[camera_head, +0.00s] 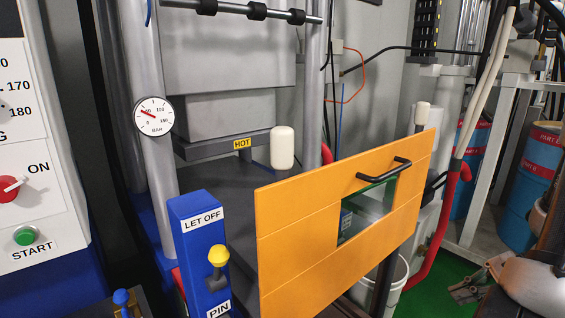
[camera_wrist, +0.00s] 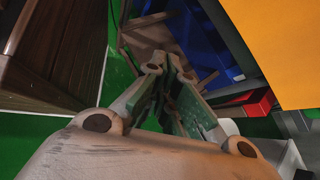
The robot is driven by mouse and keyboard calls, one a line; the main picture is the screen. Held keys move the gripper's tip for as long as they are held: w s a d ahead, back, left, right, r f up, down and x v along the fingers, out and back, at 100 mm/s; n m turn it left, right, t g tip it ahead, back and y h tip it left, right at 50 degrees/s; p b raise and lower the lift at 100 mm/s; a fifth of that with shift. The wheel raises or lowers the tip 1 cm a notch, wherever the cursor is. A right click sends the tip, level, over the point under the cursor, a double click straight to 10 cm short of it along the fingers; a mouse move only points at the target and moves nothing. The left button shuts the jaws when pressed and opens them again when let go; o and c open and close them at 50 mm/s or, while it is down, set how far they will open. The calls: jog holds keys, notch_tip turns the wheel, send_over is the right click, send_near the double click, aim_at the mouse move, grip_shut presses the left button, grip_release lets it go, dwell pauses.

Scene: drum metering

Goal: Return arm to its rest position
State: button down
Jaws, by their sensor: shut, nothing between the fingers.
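In the wrist view my gripper (camera_wrist: 167,72) is in front of the camera, its fingers brought together with nothing between them. In the head view my gripper (camera_head: 472,285) shows at the lower right edge, attached to my pale arm, to the right of the orange door and apart from it. It is over the green floor (camera_head: 440,270) there. The rest of my arm is mostly cut off by the picture's edge.
The orange door (camera_head: 285,238) with a handle and window stands in the middle. A blue LET OFF post (camera_head: 197,235) with a yellow knob is left of it. A white bucket (camera_head: 398,270) and blue drums (camera_head: 525,170) stand at the right. A brown wooden thing (camera_wrist: 50,50) is left in the wrist view.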

jog(key=s+a+r+n+h, duration=0.1)
jog(key=a+r+n+h, duration=0.1)
jog(key=r+n, duration=0.4)
jog(key=s+a+r+n+t+h, duration=0.1)
jog(key=s+a+r+n+h, duration=0.1)
jog(key=r+n, duration=0.4)
jog(key=s+a+r+n+h, duration=0.1)
jog(key=a+r+n+h, duration=0.3)
jog(key=r, duration=0.9)
jog(key=n+h, duration=0.1)
jog(key=n, duration=0.2)
jog(key=shift+s+t+h, duration=0.25)
jog(key=shift+t+h, duration=0.05)
jog(key=shift+h, duration=0.1)
jog(key=shift+r, duration=0.1)
